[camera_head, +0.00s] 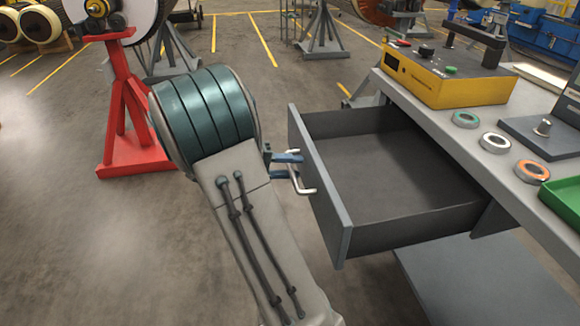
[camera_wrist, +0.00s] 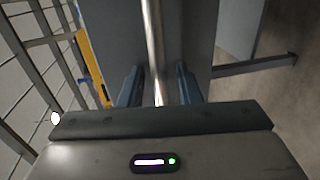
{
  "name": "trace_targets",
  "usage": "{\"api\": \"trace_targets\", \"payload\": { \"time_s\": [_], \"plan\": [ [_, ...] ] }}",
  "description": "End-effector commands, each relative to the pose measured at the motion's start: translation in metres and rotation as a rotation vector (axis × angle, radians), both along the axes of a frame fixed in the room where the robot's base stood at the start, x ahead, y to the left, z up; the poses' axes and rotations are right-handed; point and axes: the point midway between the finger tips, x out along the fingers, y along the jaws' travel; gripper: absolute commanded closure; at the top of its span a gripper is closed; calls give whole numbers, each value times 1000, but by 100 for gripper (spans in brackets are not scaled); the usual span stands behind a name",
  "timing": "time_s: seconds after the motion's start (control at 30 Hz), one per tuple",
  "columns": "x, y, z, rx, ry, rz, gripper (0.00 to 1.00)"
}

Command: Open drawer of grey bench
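The grey bench (camera_head: 470,165) stands at the right in the head view. Its drawer (camera_head: 385,175) is pulled well out and its inside looks empty. A pale bar handle (camera_head: 305,180) is fixed to the drawer front. My gripper (camera_head: 288,164) is at this handle, with its fingers at the bar. In the wrist view the handle (camera_wrist: 153,60) runs between the two fingers of my gripper (camera_wrist: 158,88). Gaps show on both sides of the bar, so the fingers are apart and do not visibly press on it.
A yellow control box (camera_head: 450,80), several coloured rings (camera_head: 495,143) and a green tray (camera_head: 565,200) are on the bench top. A red stand (camera_head: 122,110) is at the left behind my arm. The floor (camera_head: 90,260) at the lower left is clear.

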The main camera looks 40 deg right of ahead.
Motion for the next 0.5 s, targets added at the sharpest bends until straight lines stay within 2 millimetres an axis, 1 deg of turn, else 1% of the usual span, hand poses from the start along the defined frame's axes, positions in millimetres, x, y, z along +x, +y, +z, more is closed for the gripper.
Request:
{"api": "trace_targets", "payload": {
  "time_s": [0.17, 0.27, 0.5],
  "plan": [
    [8, 15, 5, -1, 0, 4, 69],
    [15, 33, 10, -1, -1, 5, 69],
    [36, 83, 20, -1, 1, 2, 69]
  ]
}}
